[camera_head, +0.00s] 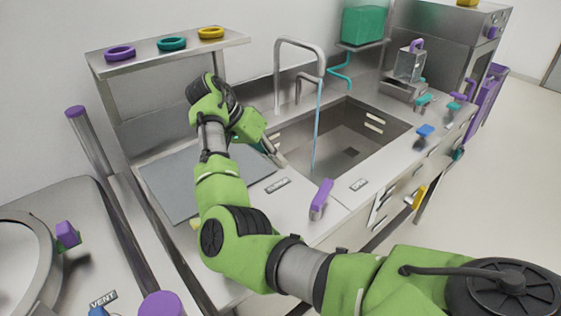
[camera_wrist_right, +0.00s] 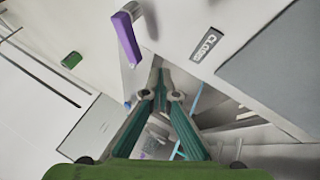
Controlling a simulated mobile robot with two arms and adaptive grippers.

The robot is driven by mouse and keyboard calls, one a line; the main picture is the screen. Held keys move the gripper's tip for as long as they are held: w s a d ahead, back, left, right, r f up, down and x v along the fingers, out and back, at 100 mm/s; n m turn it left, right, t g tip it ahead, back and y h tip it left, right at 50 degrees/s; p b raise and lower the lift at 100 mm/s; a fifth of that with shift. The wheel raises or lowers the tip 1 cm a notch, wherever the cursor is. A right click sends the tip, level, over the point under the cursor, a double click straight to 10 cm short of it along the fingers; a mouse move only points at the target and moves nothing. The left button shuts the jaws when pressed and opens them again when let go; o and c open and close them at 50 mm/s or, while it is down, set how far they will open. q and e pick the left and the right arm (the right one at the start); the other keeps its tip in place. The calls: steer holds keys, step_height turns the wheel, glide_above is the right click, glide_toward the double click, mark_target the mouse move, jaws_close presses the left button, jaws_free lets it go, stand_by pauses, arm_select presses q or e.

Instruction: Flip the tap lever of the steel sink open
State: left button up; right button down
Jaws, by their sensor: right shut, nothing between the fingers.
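The tap lever (camera_head: 321,196) is a purple handle on a short grey mount at the front of the steel sink counter. It slants up and slightly right, between two small labels. The lever also shows in the right wrist view (camera_wrist_right: 126,38), left of the shut fingertips. My right gripper (camera_head: 278,160) is shut and empty, above the counter by the sink's left edge, up and left of the lever and apart from it. The steel sink (camera_head: 345,140) has a tall tap (camera_head: 300,42), with a thin blue stream below its spout. My left gripper is out of view.
One label (camera_wrist_right: 206,45) reads CLOSE, beside a grey mat (camera_head: 180,185). A shelf (camera_head: 140,62) with purple, teal and yellow rings is at back left. A teal tank (camera_head: 363,26) stands behind the sink. Other coloured handles line the counter's right side.

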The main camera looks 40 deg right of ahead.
mark_target(321, 199)
steer(key=b+x, duration=0.5)
steer(key=x, duration=0.1)
steer(key=shift+f, duration=0.4)
steer(key=b+x, duration=0.2)
steer(key=shift+s+d+f, duration=0.1)
steer(key=shift+d+f, duration=0.15)
steer(key=shift+f, duration=0.05)
steer(key=s, duration=0.1)
steer(key=s+d+b, duration=0.1)
steer(key=shift+s+d+r, duration=0.15)
steer(key=shift+s+r, duration=0.1)
steer(key=shift+s, duration=0.05)
steer(key=shift+s+d+r, duration=0.1)
steer(key=shift+s+d, duration=0.1)
steer(key=shift+s, duration=0.25)
steer(key=shift+s+d, duration=0.1)
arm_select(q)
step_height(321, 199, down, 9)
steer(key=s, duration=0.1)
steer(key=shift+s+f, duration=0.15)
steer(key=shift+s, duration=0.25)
